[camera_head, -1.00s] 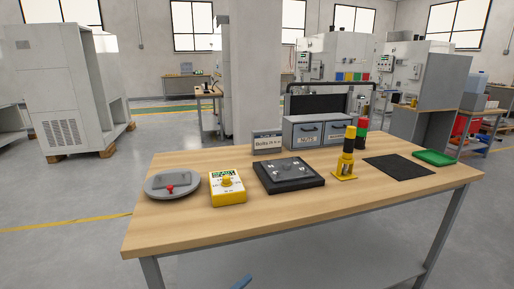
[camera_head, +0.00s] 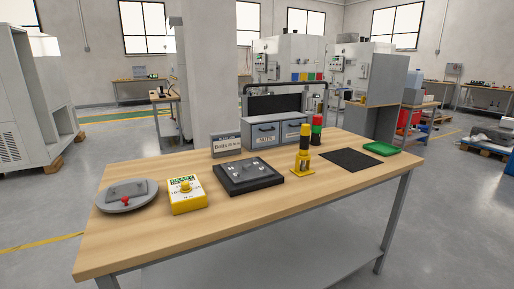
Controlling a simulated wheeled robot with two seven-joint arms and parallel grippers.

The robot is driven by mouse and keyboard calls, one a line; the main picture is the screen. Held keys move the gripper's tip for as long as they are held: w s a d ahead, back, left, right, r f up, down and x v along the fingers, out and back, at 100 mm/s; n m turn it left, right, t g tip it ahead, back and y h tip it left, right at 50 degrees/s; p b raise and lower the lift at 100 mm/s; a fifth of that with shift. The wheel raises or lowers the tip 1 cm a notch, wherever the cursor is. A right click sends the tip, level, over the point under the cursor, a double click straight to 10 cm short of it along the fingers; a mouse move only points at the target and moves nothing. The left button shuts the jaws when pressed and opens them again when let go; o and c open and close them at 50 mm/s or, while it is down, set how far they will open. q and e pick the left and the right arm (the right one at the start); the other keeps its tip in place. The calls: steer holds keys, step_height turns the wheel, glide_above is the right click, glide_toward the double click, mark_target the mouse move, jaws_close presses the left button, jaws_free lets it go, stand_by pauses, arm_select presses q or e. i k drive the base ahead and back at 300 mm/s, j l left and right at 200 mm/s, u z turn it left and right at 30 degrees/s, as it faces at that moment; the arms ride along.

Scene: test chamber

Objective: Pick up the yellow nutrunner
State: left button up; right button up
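The yellow nutrunner (camera_head: 304,156) stands upright on the wooden workbench (camera_head: 240,230), right of the middle. Neither of my grippers is in view.
On the bench are a grey round fixture (camera_head: 128,196) with a red knob, a yellow box (camera_head: 187,195), the black plate (camera_head: 247,177), grey drawers (camera_head: 270,134), a red-green-black stack light (camera_head: 317,127), the black mat (camera_head: 351,160) and a green tray (camera_head: 380,149). The front strip of the bench is clear.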

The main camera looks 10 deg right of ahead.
mark_target(304, 136)
steer(key=i+l, duration=0.1)
steer(key=i, duration=0.35)
steer(key=i+l, duration=0.1)
steer(key=i, duration=0.35)
steer(key=i+l, duration=0.15)
steer(key=i, duration=0.3)
